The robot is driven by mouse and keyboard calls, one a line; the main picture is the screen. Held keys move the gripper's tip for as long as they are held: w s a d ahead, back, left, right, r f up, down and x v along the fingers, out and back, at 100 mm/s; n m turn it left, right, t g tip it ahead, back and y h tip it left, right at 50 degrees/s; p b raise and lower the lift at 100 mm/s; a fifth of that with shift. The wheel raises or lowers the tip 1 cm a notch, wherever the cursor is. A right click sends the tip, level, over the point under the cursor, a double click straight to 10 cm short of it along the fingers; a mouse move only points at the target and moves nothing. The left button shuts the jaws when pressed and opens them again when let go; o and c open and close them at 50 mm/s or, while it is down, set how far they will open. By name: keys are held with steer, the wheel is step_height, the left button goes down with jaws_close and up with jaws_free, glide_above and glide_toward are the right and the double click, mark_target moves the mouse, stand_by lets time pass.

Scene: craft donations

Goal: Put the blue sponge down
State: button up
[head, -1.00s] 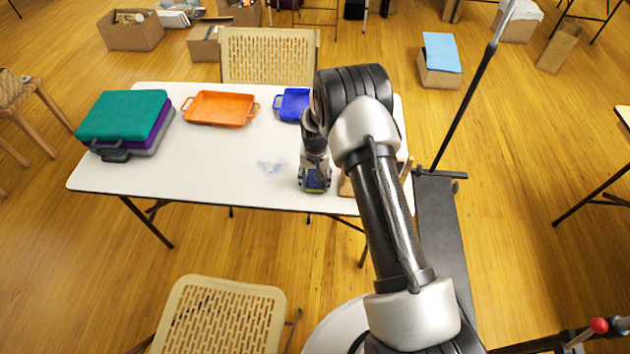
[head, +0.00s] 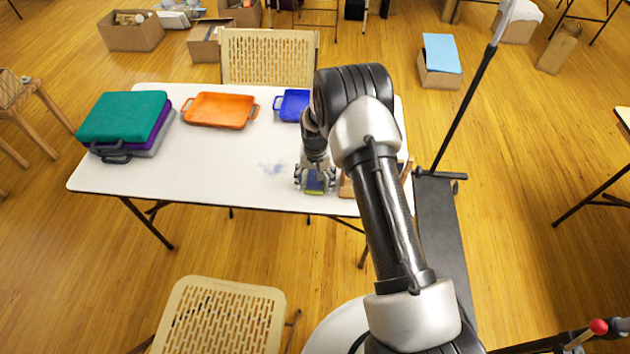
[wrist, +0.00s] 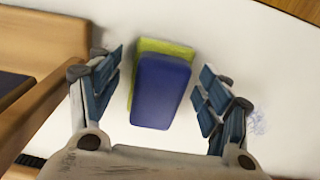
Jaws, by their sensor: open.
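The blue sponge (wrist: 161,92) lies between the open fingers of my gripper (wrist: 160,95) in the wrist view, with a gap on each side. A yellow-green layer or piece (wrist: 165,47) shows at its far edge; I cannot tell whether it is part of the sponge. In the head view my gripper (head: 315,184) is low at the front edge of the white table (head: 210,165), and the sponge shows between its fingers. The sponge appears to rest on the table top.
A wooden box-like object (wrist: 42,50) stands close beside my gripper. A bluish smudge (head: 272,167) marks the table to the left. An orange tray (head: 220,110), a blue tray (head: 291,104) and stacked cases (head: 122,117) sit farther back. The table's middle is clear.

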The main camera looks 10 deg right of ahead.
steer(key=s+r+t+p, duration=0.1)
steer(key=s+r+p, duration=0.25)
steer(key=r, duration=2.35)
steer(key=s+r+n+t, duration=0.1)
steer(key=s+r+n, duration=0.1)
steer(key=s+r, duration=0.8)
steer(key=s+r+t, duration=0.1)
steer(key=s+r, duration=0.2)
steer(key=s, duration=0.7)
steer(key=s+r+n+t, duration=0.1)
steer(key=s+r, duration=0.2)
steer(key=s, duration=0.8)
steer(key=shift+d+n, duration=0.25)
steer(key=shift+n, duration=0.05)
steer(key=shift+r, duration=0.1)
